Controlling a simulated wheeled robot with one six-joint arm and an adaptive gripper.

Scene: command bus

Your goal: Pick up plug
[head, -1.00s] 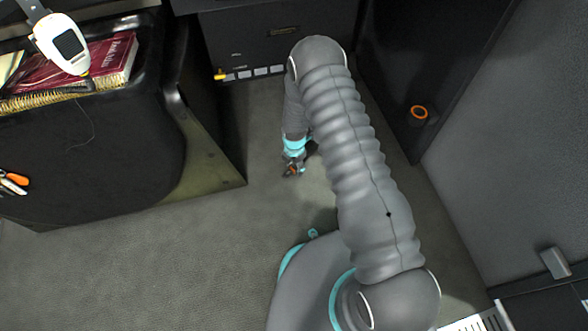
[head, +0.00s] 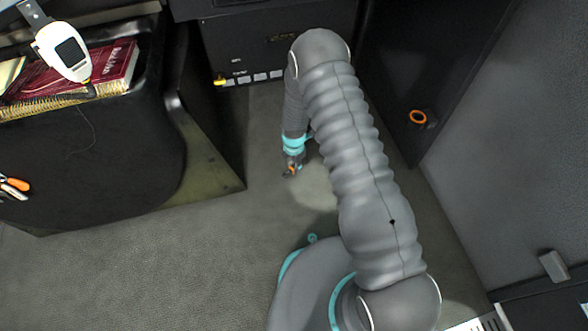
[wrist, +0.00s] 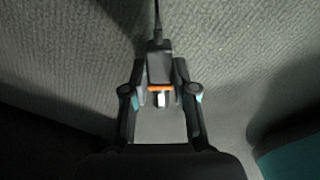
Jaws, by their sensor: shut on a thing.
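The plug (wrist: 159,70) is a dark block with an orange band and a pale tip, and a thin cable runs from its far end. It sits between the fingers of my gripper (wrist: 160,78) in the wrist view, and the fingers are shut on it. In the head view my gripper (head: 291,170) is low over the grey floor, with a small orange spot of the plug (head: 292,171) at its tip. Whether the plug touches the floor I cannot tell.
A black cabinet (head: 270,50) with a row of light labels stands behind. A dark desk (head: 90,150) with a red book (head: 105,70) and a white handset (head: 62,48) is at left. An orange-ringed socket (head: 418,117) is on the dark panel at right. The front-left floor is clear.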

